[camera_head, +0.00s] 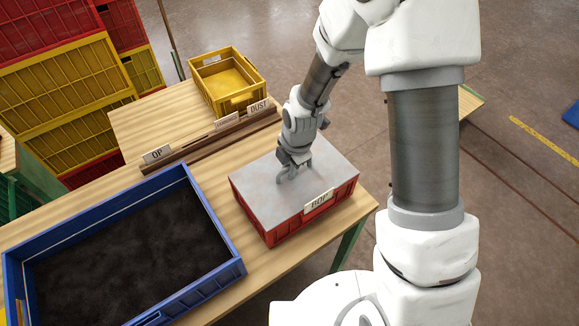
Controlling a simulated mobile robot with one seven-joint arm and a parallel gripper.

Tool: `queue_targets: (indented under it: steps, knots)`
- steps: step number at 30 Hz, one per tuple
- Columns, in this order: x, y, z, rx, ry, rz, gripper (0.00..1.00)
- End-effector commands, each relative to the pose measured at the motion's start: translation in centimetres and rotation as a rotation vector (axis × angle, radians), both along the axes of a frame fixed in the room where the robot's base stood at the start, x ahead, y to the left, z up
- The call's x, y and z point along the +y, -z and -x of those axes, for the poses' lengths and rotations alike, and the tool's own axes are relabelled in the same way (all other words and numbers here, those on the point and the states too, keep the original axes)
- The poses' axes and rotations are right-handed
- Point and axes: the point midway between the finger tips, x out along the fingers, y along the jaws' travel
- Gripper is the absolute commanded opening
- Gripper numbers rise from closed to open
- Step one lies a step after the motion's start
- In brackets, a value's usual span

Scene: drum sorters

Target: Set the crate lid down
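The crate lid (262,187) is a flat grey sheet with a handle (292,175) near its middle. It lies over the top of a red crate (290,229) with a label on its front side, on the wooden table. The lid looks level and lined up with the crate's rim; whether it rests fully on the rim, I cannot tell. My gripper (294,164) is at the lid's handle, coming from above. Its fingers are small in view and partly merge with the handle, so their grip is unclear. The inside of the red crate is hidden.
A blue crate (215,222) of dark material stands at the left front. A yellow crate (254,78) stands at the back, behind a wooden rail (190,149) with label cards. Stacked red and yellow crates (68,82) stand behind left. Bare table shows between the crates.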

Motion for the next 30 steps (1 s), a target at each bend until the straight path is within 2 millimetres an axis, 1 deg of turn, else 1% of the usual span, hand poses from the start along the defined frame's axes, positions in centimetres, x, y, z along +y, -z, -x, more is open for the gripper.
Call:
queue_targets:
  steps: [1,3,4,17,22,26,30]
  knots:
    - [0.0,-0.1,0.0,0.0,0.0,0.0,0.31]
    - [0.0,-0.1,0.0,0.0,0.0,0.0,0.43]
    - [0.0,-0.1,0.0,0.0,0.0,0.0,0.46]
    - [0.0,-0.2,0.1,0.002,0.0,0.001,0.46]
    - [-0.3,-2.5,0.3,-0.004,0.001,-0.001,0.46]
    - [-1.4,-4.6,0.0,-0.005,0.005,-0.002,0.46]
    - [-1.9,-7.5,0.2,-0.005,0.004,-0.001,0.46]
